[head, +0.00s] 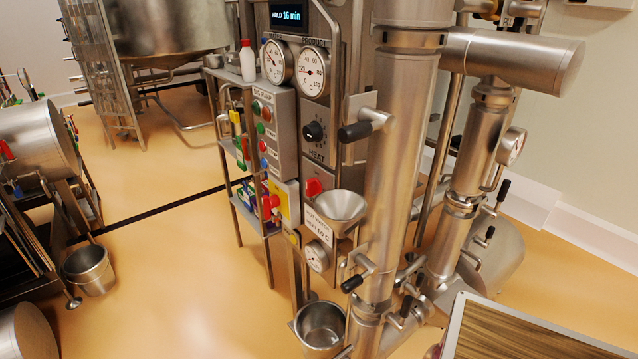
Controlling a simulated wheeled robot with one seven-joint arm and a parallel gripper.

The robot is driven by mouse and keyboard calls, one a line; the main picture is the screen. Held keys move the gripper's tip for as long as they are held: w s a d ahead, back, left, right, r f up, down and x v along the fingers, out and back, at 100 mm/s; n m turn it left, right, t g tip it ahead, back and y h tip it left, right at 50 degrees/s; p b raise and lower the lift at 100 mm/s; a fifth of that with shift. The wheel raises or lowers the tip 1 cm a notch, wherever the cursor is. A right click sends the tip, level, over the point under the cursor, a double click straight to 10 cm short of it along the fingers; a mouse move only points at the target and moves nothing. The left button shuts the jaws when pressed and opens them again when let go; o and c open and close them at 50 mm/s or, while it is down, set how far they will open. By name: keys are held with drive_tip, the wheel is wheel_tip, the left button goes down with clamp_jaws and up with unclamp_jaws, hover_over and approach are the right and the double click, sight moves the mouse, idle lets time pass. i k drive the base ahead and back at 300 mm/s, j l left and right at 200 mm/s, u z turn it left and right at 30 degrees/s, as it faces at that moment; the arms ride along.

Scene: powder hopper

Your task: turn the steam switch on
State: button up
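No label reading "steam" is legible, so I cannot tell which control is the steam switch. A grey panel (313,150) marked "HEAT" carries a black rotary knob (314,131). Below it is a red handle or switch (313,187). To the left, a grey control box (285,135) has several red and green buttons. Under that box, a yellow plate (286,205) carries a red rotary handle (271,203). The positions of these controls are too small to read. My gripper is not in view.
A display (288,16) reads "HOLD 16 min" above two dial gauges. A steel funnel (340,207) juts out below the panels. Thick vertical pipes (396,150) with black-handled valves stand close on the right. A bucket (320,326) stands below. Open floor (180,270) lies to the left.

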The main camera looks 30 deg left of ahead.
sight(313, 186)
drive_tip(key=u, duration=1.55)
drive_tip(key=i+j, duration=0.1)
drive_tip(key=j, duration=0.4)
drive_tip(key=i+j, duration=0.1)
drive_tip(key=j, duration=0.4)
drive_tip(key=i+l, duration=0.1)
drive_tip(key=l, duration=0.6)
drive_tip(key=i+z, duration=0.05)
